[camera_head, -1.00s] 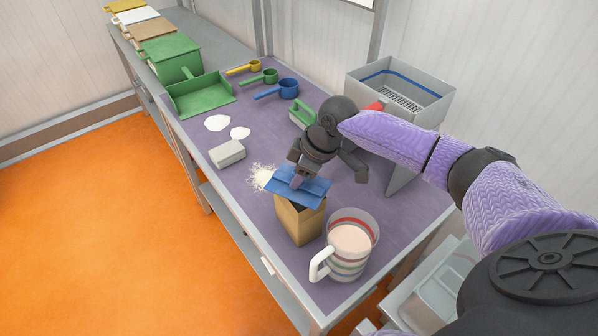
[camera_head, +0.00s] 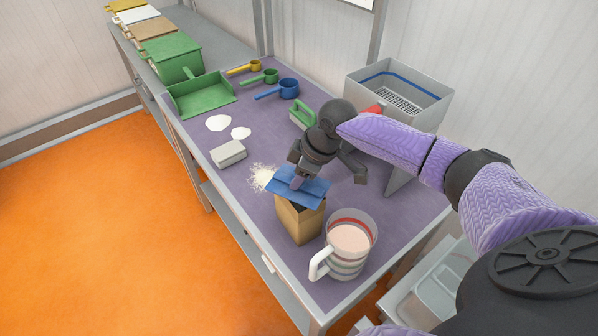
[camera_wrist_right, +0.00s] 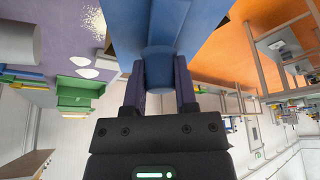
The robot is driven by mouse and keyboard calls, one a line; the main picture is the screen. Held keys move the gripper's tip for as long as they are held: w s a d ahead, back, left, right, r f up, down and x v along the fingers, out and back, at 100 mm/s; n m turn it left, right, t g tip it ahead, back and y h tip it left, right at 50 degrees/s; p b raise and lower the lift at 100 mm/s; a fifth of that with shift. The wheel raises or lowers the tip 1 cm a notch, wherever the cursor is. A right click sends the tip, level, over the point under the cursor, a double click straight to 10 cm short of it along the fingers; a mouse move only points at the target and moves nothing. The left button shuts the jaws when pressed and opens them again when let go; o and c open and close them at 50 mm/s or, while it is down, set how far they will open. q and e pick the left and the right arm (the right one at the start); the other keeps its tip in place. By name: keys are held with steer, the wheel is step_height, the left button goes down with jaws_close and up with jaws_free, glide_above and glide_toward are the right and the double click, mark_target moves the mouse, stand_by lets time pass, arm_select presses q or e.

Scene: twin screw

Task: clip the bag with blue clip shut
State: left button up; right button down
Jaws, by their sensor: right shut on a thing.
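The brown paper bag (camera_head: 299,222) stands upright on the purple table top near its front edge. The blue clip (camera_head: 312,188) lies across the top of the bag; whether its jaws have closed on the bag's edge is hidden. My right gripper (camera_head: 297,182) comes down from above and is shut on the blue clip. In the right wrist view the gripper's fingers (camera_wrist_right: 159,85) hold the blue clip (camera_wrist_right: 160,60) between them. The left gripper is not in view.
A striped mug (camera_head: 349,245) stands close beside the bag on the right. A grey block (camera_head: 228,154), white powder spills (camera_head: 218,123), a green dustpan-like tray (camera_head: 203,95) and measuring scoops (camera_head: 289,88) lie farther back. A metal bin (camera_head: 400,90) stands at the back right.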

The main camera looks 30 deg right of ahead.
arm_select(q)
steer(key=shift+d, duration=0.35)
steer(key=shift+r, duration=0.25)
arm_select(e)
steer(key=shift+f, duration=0.2)
arm_select(q)
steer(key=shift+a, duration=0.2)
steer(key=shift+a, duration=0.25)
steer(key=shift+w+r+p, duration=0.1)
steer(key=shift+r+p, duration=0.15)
steer(key=shift+p, duration=0.15)
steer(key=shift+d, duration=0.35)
